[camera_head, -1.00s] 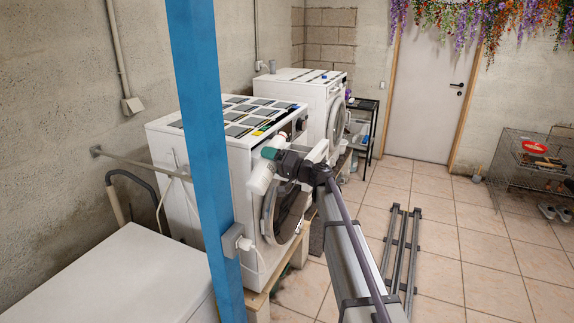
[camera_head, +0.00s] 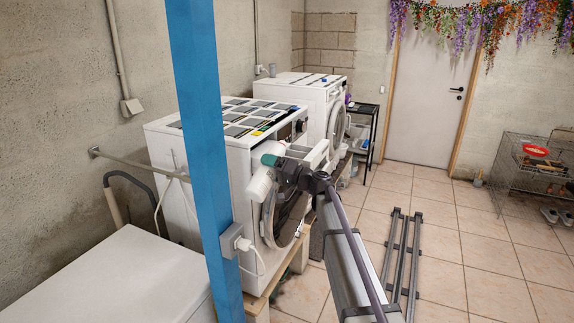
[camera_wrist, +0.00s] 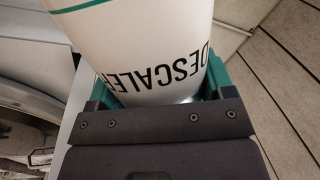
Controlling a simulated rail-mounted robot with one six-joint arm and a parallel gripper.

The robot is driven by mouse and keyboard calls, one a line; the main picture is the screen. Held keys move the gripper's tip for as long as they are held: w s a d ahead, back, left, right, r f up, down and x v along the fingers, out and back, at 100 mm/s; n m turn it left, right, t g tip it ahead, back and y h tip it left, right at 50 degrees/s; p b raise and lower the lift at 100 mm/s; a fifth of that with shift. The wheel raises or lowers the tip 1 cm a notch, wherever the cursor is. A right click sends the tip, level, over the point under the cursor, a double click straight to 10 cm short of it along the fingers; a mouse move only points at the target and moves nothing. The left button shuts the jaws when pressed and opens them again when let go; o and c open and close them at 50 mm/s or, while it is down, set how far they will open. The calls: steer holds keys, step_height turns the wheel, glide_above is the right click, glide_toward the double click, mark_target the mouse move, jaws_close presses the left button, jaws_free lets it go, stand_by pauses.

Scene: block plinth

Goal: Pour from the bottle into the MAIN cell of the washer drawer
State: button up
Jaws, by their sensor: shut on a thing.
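My gripper (camera_head: 270,160) is shut on a white bottle (camera_head: 259,187), in front of the near washer's upper front. In the wrist view the bottle (camera_wrist: 140,45) has a green band and the word DESCALER, and it sits between the green finger pads. It looks tilted in the head view. Its mouth cannot be made out, and no liquid shows. A pale grey piece (camera_head: 317,153) just behind my wrist may be the pulled-out washer drawer. Its cells, with MAIN among them, are not readable. The near washer (camera_head: 240,148) has a round door below the gripper.
A blue post (camera_head: 203,150) stands in front of the near washer. A second washer (camera_head: 312,85) and a black rack (camera_head: 366,125) stand behind. A white top (camera_head: 120,275) fills the lower left. Rails (camera_head: 402,255) lie on the tiled floor, which is otherwise largely clear on the right.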

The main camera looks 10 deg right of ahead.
steer(key=shift+f+m+b, duration=0.3)
steer(key=shift+f+b, duration=0.5)
steer(key=shift+f, duration=0.05)
steer(key=shift+r, duration=0.1)
steer(key=shift+s+a+r+m+p, duration=0.1)
steer(key=shift+r+m+p, duration=0.3)
steer(key=shift+m, duration=0.1)
steer(key=shift+s+a+r+m+p, duration=0.1)
steer(key=shift+r+m+p, duration=0.25)
steer(key=shift+m, duration=0.15)
stand_by(1.1)
steer(key=shift+w+d+r+m+t+p, duration=0.15)
steer(key=shift+w+r+m+t+p, duration=0.1)
steer(key=shift+r+m+p, duration=0.2)
steer(key=shift+w+d+r+m+t+p, duration=0.15)
steer(key=shift+r+m+t+p, duration=0.15)
steer(key=shift+m, duration=0.25)
stand_by(1.4)
steer(key=shift+r+m+h+p, duration=0.3)
steer(key=shift+r+m+p, duration=0.5)
steer(key=shift+m, duration=0.2)
stand_by(1.5)
